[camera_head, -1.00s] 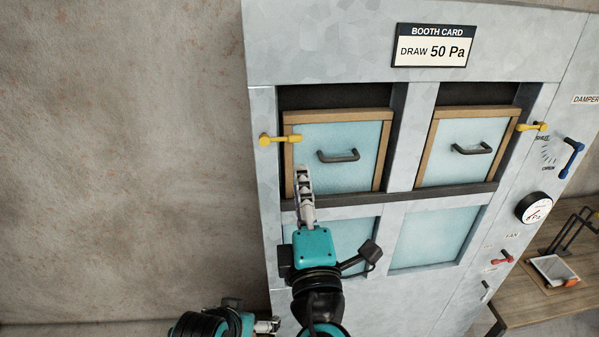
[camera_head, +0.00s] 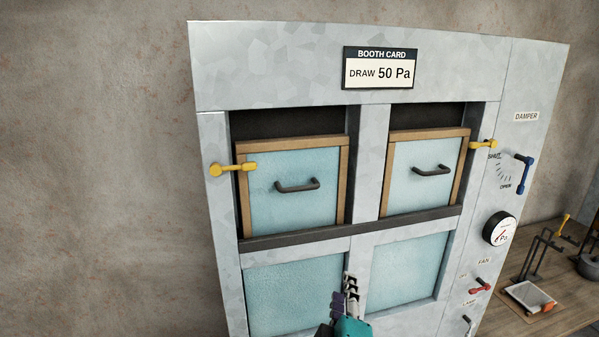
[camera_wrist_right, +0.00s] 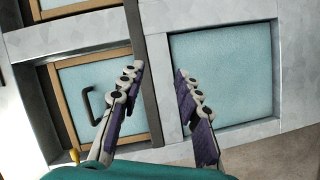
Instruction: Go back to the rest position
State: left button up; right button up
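My right gripper (camera_head: 347,292) shows at the bottom of the head view, in front of the lower part of the grey booth (camera_head: 290,70). In the right wrist view the right gripper (camera_wrist_right: 155,78) has its two fingers spread apart with nothing between them. The booth's panels and a frame bar show beyond the fingers, and no contact shows. My left gripper is not in the head view now.
The booth has two wood-framed panels, left (camera_head: 292,208) and right (camera_head: 425,185), with dark handles and yellow latches (camera_head: 232,168). A gauge (camera_head: 499,229) and a blue damper lever (camera_head: 523,172) sit at right. A wooden bench (camera_head: 510,318) holds a stand and small items.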

jog(key=s+d+f+m+g+h+b, duration=0.1)
jog(key=d+f+m+g+h+b, duration=0.35)
jog(key=f, duration=1.05)
pick_arm(q)
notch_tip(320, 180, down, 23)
jog(key=b, duration=1.6)
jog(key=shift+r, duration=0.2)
pick_arm(e)
jog(key=s+d+f+m+g+y, duration=0.1)
jog(key=s+d+f+m+y, duration=0.1)
jog(key=f, duration=0.7)
jog(key=s+d+f+m+g+y, duration=0.2)
jog(key=s+f+m, duration=0.1)
jog(key=f, duration=0.7)
jog(key=s+d+f+m+g+y, duration=0.1)
jog(key=s+d+f+m+y, duration=0.1)
jog(key=f, duration=0.8)
jog(key=shift+s+m+g, duration=0.35)
jog(key=shift+s+m, duration=0.3)
jog(key=shift+s, duration=0.5)
